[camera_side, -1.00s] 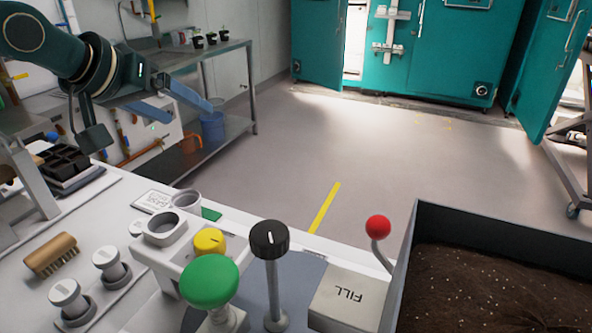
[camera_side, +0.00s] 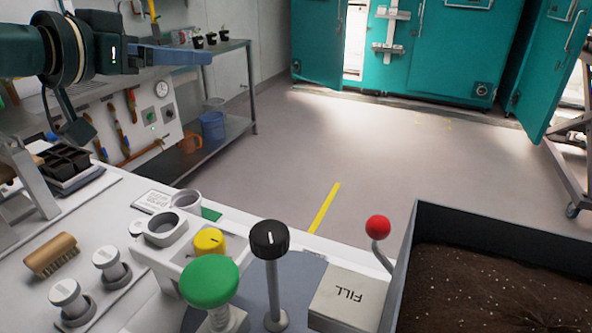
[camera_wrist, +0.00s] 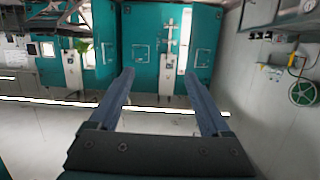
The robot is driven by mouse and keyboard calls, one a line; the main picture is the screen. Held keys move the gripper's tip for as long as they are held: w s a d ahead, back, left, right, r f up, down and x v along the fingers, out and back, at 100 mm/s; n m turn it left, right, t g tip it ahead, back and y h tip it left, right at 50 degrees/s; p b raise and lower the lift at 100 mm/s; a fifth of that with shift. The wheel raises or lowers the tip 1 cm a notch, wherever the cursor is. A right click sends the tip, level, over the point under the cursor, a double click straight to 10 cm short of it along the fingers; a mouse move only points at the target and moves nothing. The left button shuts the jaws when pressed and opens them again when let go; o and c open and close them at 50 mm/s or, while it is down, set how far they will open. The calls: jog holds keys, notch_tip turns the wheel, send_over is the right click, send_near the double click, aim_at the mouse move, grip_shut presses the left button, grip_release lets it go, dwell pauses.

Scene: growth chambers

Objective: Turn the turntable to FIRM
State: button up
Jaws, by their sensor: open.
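My gripper (camera_side: 182,56) is at the upper left in the side view, raised well above the bench and far from the controls. In the wrist view its two blue fingers (camera_wrist: 158,76) are spread apart with nothing between them. A blue-grey flat surface (camera_side: 302,272), possibly the turntable, lies partly hidden under the controls at the front. A black knob (camera_side: 269,240) with a white pointer mark stands on a post there. A white block (camera_side: 346,300) beside it reads FILL. I see no FIRM label.
A green mushroom knob (camera_side: 209,282), a yellow knob (camera_side: 209,241) and a red-balled lever (camera_side: 378,228) stand close to the black knob. A soil bin (camera_side: 412,245) is at the right. A brush (camera_side: 52,254) lies at the left. Open floor lies behind the bench.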

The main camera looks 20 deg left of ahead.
jog(key=shift+r, duration=1.15)
notch_tip(320, 180, up, 3)
jog(key=n+g+h, duration=1.4)
jog(key=n+h, duration=0.3)
jog(key=n, duration=0.3)
send_over(288, 238)
jog(key=a, duration=0.4)
notch_tip(288, 238, down, 20)
jog(key=r, duration=0.1)
jog(key=shift+d+f, duration=0.15)
jog(key=shift+d, duration=1.1)
jog(key=shift+d+f, duration=0.15)
jog(key=shift+d, duration=1.05)
